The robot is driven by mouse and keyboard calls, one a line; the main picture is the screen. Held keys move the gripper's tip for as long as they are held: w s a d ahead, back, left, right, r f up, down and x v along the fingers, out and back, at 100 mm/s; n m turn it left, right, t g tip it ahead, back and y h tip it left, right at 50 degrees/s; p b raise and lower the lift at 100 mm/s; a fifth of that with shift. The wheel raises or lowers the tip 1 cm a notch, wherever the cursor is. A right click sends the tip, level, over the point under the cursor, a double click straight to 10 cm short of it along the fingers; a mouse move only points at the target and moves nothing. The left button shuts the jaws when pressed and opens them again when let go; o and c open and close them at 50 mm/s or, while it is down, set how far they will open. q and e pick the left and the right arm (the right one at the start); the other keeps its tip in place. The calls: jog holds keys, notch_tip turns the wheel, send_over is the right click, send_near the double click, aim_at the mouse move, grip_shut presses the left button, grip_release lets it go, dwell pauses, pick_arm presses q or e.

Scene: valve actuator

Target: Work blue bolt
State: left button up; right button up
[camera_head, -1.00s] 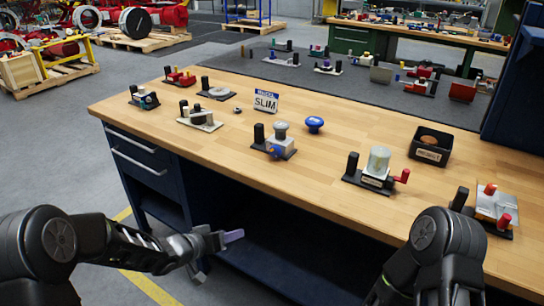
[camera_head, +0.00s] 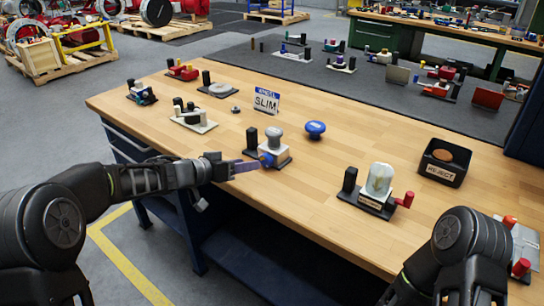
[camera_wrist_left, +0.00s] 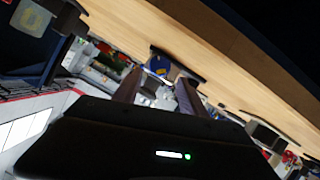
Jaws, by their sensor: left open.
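A small valve fixture (camera_head: 278,141) with a grey knob, a black post and a light body stands near the bench's front edge. Its blue bolt (camera_head: 267,159) is low on the side facing me. My left gripper (camera_head: 247,167) is just left of the bolt, its purple-grey fingers pointing at the fixture; I cannot tell whether they touch it. In the left wrist view the fingers (camera_wrist_left: 158,88) are apart, with the blue bolt (camera_wrist_left: 160,67) beyond the gap between them. My right gripper is out of view; only the right arm shows.
A blue mushroom knob (camera_head: 315,129) stands right of the fixture, with a SLIM sign (camera_head: 265,101) behind. Several other fixtures stand left. Bare wood lies between.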

aim_at(264, 161)
pick_arm(q)
jog(key=shift+s+a+r, duration=0.1)
jog(key=shift+s, duration=0.05)
jog(key=x, duration=0.8)
jog(key=shift+c, duration=0.4)
grip_shut()
